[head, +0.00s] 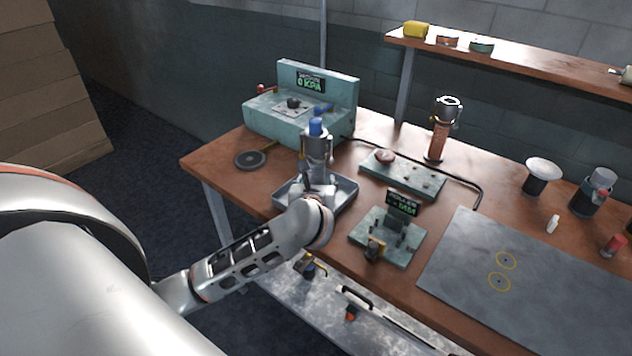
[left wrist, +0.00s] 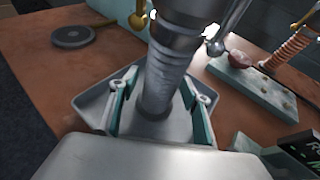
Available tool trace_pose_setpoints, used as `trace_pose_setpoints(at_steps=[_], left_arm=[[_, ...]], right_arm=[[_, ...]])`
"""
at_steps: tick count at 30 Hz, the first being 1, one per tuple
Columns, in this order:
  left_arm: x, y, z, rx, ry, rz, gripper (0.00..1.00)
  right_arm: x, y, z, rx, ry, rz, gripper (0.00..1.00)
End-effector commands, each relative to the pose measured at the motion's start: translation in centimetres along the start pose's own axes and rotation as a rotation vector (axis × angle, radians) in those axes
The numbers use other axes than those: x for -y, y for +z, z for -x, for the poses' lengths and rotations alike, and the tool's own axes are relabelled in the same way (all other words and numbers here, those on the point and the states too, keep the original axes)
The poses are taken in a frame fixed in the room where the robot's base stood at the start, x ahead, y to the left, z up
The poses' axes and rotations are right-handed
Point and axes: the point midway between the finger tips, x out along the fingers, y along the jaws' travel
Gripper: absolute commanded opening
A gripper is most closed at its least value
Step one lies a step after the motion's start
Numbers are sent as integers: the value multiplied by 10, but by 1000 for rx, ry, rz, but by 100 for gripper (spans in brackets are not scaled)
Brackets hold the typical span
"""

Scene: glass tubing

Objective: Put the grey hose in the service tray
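The grey hose (head: 317,147) is an upright ribbed grey cylinder with metal fittings and a blue top. The left wrist view shows its ribbed body (left wrist: 166,75), with its lower end over the floor of the grey tray. This shallow service tray (head: 345,193) lies on the workbench and also shows in the left wrist view (left wrist: 88,104). My left gripper (head: 318,180) is low at the tray. Its two teal-padded fingers (left wrist: 158,105) stand apart on either side of the hose, with a gap visible at the left finger. My right gripper is not in view.
Behind the tray stands a teal vacuum gauge box (head: 300,110). A dark disc (head: 250,159) lies left. A teal plate with a red knob (head: 405,177) and a small display stand (head: 385,240) are to the right. A copper coil piece (head: 439,140) stands farther back.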

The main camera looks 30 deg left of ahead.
Motion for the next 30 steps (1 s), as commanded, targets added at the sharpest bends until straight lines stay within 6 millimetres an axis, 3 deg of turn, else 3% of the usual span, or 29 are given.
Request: trace_pose_setpoints(at_steps=[8, 21, 30], left_arm=[[1, 3, 7, 0, -2, 0, 47], [1, 2, 91, -2, -3, 2, 47], [0, 3, 120, -1, -2, 1, 47]], right_arm=[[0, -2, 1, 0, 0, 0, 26], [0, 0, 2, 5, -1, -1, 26], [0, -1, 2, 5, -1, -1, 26]])
